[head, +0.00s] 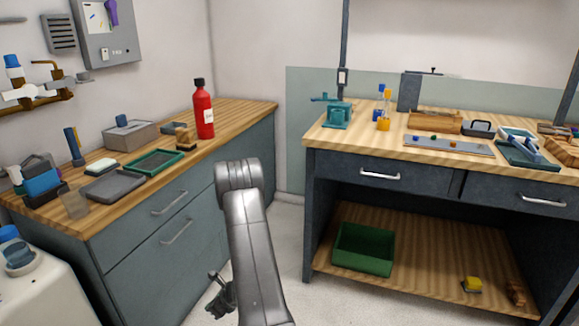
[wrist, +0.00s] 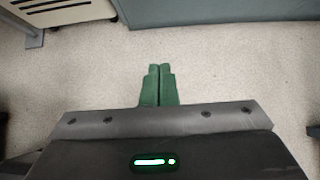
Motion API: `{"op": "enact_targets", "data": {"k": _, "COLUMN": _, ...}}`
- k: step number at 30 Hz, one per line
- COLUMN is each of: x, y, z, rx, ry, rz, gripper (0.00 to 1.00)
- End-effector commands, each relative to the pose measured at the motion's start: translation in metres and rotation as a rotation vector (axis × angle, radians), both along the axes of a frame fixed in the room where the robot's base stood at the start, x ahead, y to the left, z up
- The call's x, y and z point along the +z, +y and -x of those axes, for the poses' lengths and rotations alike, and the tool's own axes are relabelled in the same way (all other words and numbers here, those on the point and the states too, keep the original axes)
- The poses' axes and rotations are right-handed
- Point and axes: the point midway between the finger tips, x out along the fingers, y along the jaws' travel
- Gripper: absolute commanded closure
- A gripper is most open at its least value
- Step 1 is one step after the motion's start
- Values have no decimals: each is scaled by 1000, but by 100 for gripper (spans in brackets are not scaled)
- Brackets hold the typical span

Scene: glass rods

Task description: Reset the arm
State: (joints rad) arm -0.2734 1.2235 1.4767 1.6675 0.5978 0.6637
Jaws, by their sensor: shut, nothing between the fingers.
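My gripper (wrist: 160,70) shows in the wrist view with its two green fingers together and nothing between them. It hangs above bare, pale speckled floor. In the head view my grey arm rises in the middle, in front of the gap between the two benches. A small dark part of my gripper (head: 218,298) shows low beside the arm, apart from both benches. The rest of it is hidden behind the arm.
The left wooden bench (head: 240,112) holds a red bottle (head: 204,112), a green-rimmed tray (head: 178,154) and a grey tray (head: 113,200). The right workbench (head: 340,140) carries several tools. A green bin (head: 363,250) sits on its lower shelf. Open floor lies between the benches.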

Motion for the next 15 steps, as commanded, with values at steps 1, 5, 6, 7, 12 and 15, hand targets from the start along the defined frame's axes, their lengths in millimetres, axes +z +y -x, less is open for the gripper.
{"op": "enact_targets", "data": {"k": 1, "x": -9, "y": -2, "z": 0, "rx": -1, "ry": -3, "rz": -12, "gripper": 100}}
{"op": "enact_targets", "data": {"k": 5, "x": -17, "y": -5, "z": 2, "rx": -1, "ry": -13, "rz": -39, "gripper": 100}}
{"op": "enact_targets", "data": {"k": 6, "x": -19, "y": -6, "z": 2, "rx": -3, "ry": -15, "rz": -47, "gripper": 100}}
{"op": "enact_targets", "data": {"k": 7, "x": -20, "y": -6, "z": 2, "rx": -1, "ry": -17, "rz": -51, "gripper": 100}}
{"op": "enact_targets", "data": {"k": 12, "x": -25, "y": -8, "z": 3, "rx": 0, "ry": -27, "rz": -73, "gripper": 100}}
{"op": "enact_targets", "data": {"k": 15, "x": -25, "y": -9, "z": 3, "rx": 0, "ry": -29, "rz": -81, "gripper": 100}}
